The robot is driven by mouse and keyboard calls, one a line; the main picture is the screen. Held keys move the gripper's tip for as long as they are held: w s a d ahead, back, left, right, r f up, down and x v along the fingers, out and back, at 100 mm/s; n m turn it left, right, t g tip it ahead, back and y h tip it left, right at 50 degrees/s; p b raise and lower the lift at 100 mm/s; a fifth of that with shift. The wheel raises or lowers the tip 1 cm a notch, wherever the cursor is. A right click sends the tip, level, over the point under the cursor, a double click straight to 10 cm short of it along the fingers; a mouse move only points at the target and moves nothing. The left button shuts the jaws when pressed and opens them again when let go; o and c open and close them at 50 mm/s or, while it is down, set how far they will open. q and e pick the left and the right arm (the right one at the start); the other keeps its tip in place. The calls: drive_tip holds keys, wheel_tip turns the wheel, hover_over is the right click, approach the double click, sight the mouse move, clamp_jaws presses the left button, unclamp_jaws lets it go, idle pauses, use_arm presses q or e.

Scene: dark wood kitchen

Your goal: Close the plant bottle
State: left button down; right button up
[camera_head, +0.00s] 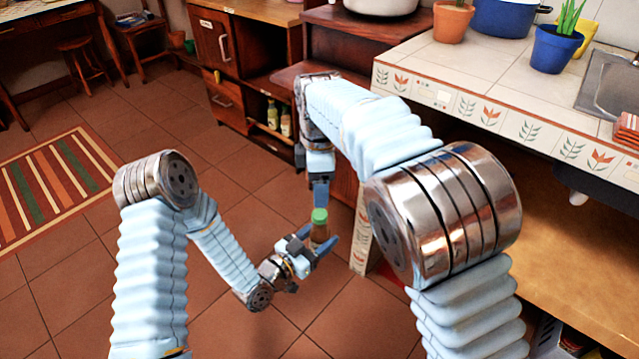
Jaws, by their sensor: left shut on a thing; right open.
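The plant bottle (319,233) is small and brownish, with a green cap (320,215) at its top. It is upright in the lower middle of the head view, above the floor. My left gripper (325,246) comes from the left and is shut around the bottle's body, its blue fingers on either side. My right gripper (321,198) points down from above, its blue fingertips just over the green cap. It is open, though its fingers overlap in this view. I cannot tell whether they touch the cap, or whether the cap is seated on the bottle.
A tiled counter (470,80) with a blue plant pot (554,50), a terracotta pot (452,22) and a sink (610,85) is at the right. Wooden cabinets (250,45) stand behind, with other bottles (273,115) on a low shelf. A striped rug (55,185) lies left. The tiled floor between is clear.

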sight(320, 214)
drive_tip(key=shift+f, duration=0.1)
drive_tip(key=shift+f, duration=3.9)
drive_tip(key=shift+c, duration=0.4)
clamp_jaws()
drive_tip(key=m, duration=1.2)
drive_tip(key=shift+m, duration=0.4)
drive_tip(key=m, duration=0.5)
drive_tip(key=shift+m, duration=0.3)
drive_tip(key=m, duration=0.7)
drive_tip(key=shift+o, duration=0.7)
unclamp_jaws()
